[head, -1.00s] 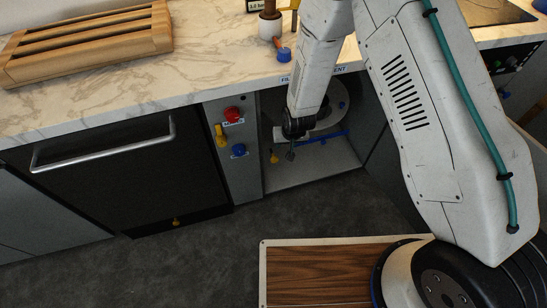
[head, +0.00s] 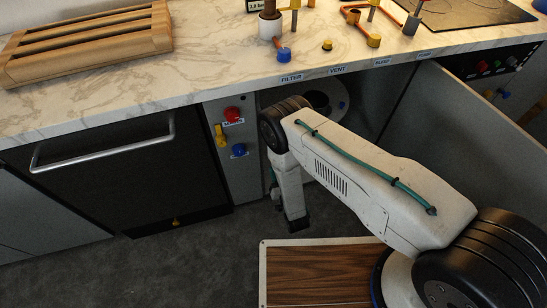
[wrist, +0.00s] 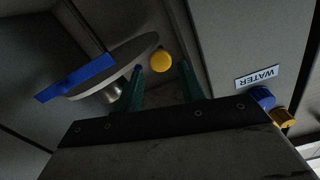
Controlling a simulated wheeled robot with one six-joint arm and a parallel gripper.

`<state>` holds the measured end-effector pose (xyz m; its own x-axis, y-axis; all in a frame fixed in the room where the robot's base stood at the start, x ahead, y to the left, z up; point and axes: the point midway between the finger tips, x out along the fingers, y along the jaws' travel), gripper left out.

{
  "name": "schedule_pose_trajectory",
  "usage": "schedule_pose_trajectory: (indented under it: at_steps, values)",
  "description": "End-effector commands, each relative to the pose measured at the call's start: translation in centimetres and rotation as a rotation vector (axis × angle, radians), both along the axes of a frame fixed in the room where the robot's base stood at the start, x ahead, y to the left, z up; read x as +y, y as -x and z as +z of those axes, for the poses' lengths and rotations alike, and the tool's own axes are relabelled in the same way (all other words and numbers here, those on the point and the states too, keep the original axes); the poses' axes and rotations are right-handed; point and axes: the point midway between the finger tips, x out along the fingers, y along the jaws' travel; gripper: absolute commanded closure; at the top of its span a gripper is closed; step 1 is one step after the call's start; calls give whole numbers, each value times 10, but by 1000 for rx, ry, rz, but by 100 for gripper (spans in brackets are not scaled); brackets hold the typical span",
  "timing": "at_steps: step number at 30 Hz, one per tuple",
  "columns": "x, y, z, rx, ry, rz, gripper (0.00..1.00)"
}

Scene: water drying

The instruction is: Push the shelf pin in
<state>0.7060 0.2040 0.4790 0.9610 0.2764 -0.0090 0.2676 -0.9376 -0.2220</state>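A round yellow knob (wrist: 161,60), which looks like the shelf pin, shows in the wrist view near the cabinet's inner wall. How far it sticks out is hard to tell. A grey disc-like shelf (wrist: 125,68) with a blue edge bar (wrist: 75,78) is beside it on the left. My gripper (wrist: 162,70) has two green fingers spread apart, with nothing between them that I can see held. The knob lines up between the fingertips, seemingly beyond them, and contact is not visible. In the head view my arm hides the knob and its shelf.
A panel left of the open cabinet carries a red knob (head: 232,114), a yellow lever (head: 220,135) and a blue knob (head: 238,150). The marble counter (head: 180,75) is above. Dark floor (head: 190,260) is clear at lower left.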

Motion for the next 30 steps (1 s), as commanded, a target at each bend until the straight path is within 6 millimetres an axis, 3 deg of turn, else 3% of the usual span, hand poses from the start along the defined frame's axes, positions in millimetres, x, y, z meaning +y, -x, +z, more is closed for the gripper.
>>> schedule_pose_trajectory:
  at_steps: [15,26,30]
  values:
    - [18,-66,1,-10,-4,-1,61]
    - [21,-73,1,-9,-3,0,61]
    - [21,-73,1,-9,-3,0,97]
